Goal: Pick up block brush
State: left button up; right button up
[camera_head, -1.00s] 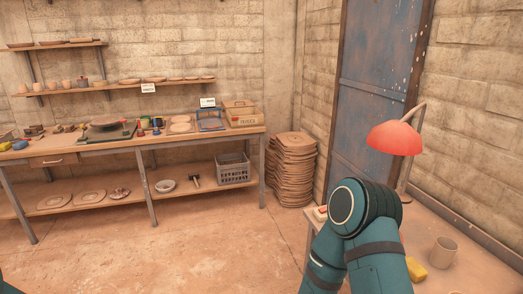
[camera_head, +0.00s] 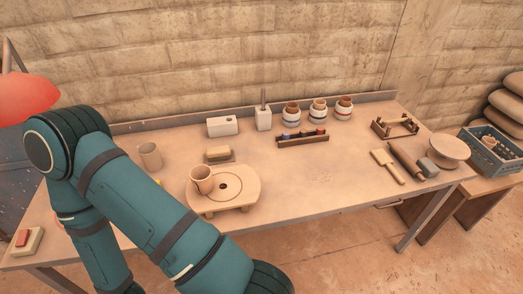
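A small tan block with a darker lower part, which looks like the block brush (camera_head: 219,154), lies on the table (camera_head: 330,190) behind a round wooden wheel-like stand (camera_head: 237,190). Nothing holds it, and its bristles are too small to make out clearly. One of my arms crosses the left and lower part of the view, in front of the table, and hides part of its near side. Neither of my grippers shows.
A cup (camera_head: 202,179) sits on the stand. A mug (camera_head: 150,155), white box (camera_head: 222,126), several jars (camera_head: 317,112) and a tool rack (camera_head: 302,138) are around. A paddle (camera_head: 388,166) and a roller (camera_head: 408,161) lie right. The centre right tabletop is clear.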

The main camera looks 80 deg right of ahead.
aim_at(215, 154)
jog(key=z, duration=1.6)
